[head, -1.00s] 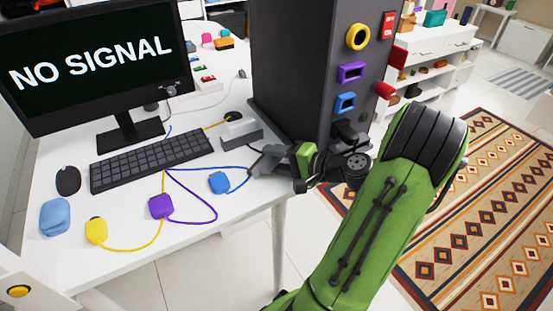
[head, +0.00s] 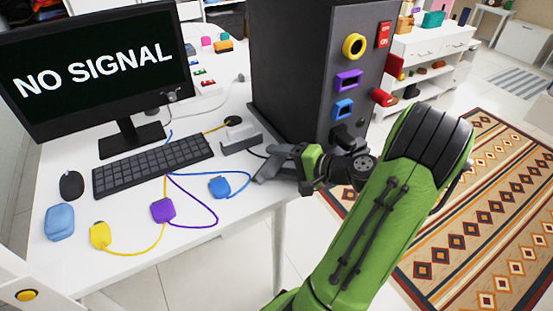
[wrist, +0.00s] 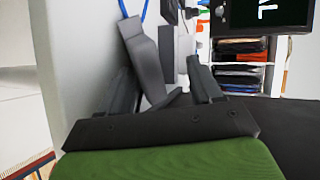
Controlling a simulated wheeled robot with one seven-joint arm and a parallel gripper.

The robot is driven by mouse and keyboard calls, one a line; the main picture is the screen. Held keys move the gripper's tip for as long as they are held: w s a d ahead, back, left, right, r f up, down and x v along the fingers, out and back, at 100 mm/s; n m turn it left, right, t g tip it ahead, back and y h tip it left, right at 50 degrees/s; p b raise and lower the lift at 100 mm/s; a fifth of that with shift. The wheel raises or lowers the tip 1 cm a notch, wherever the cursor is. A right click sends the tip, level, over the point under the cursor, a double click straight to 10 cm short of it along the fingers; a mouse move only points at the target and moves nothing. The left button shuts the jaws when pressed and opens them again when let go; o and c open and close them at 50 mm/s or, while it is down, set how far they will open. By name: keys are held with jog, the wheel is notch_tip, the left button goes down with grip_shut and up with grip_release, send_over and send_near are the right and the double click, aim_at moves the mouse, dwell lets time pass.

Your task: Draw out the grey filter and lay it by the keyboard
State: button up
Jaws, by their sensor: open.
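A flat grey piece, which looks like the grey filter (head: 268,172), is at the table's right edge, just left of my gripper (head: 284,163) in the head view. In the wrist view the grey filter (wrist: 147,65) shows between and beyond the two dark fingers of my gripper (wrist: 163,88). The gripper is open; I cannot tell whether a finger touches the filter. The black keyboard (head: 152,165) lies on the white table, left of the gripper, in front of the monitor.
The dark computer tower (head: 290,70) stands behind the gripper, with coloured ports on its face. A blue plug (head: 219,187), purple plug (head: 163,210) and yellow plug (head: 100,235) lie with cables in front of the keyboard. A black mouse (head: 71,184) is left of it.

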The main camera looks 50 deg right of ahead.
jog(key=shift+s+d+r+p, duration=0.1)
jog(key=shift+s+r+p, duration=0.3)
jog(key=shift+r+p, duration=0.25)
jog(key=shift+s+d+r+p, duration=0.1)
jog(key=shift+s+r+p, duration=0.25)
jog(key=shift+r+p, duration=0.35)
jog(key=shift+s+d+r+p, duration=0.1)
jog(key=shift+s+r+p, duration=0.35)
jog(key=shift+r, duration=0.35)
jog(key=shift+w, duration=0.1)
jog(key=w+a+r+n+g+p, duration=0.15)
jog(key=a+n+g, duration=0.3)
jog(key=a, duration=0.45)
jog(key=w+a+r+n+g+p, duration=0.1)
jog(key=a+r+n+g+p, duration=0.1)
jog(key=a+n+g, duration=0.45)
jog(key=s+a+r+n+t+h+p, duration=0.2)
jog(key=s+a+r, duration=0.6)
jog(key=s, duration=0.4)
jog(key=shift+a+r+n+h+p, duration=0.4)
jog(key=shift+a+n+h, duration=0.35)
jog(key=shift+n, duration=0.45)
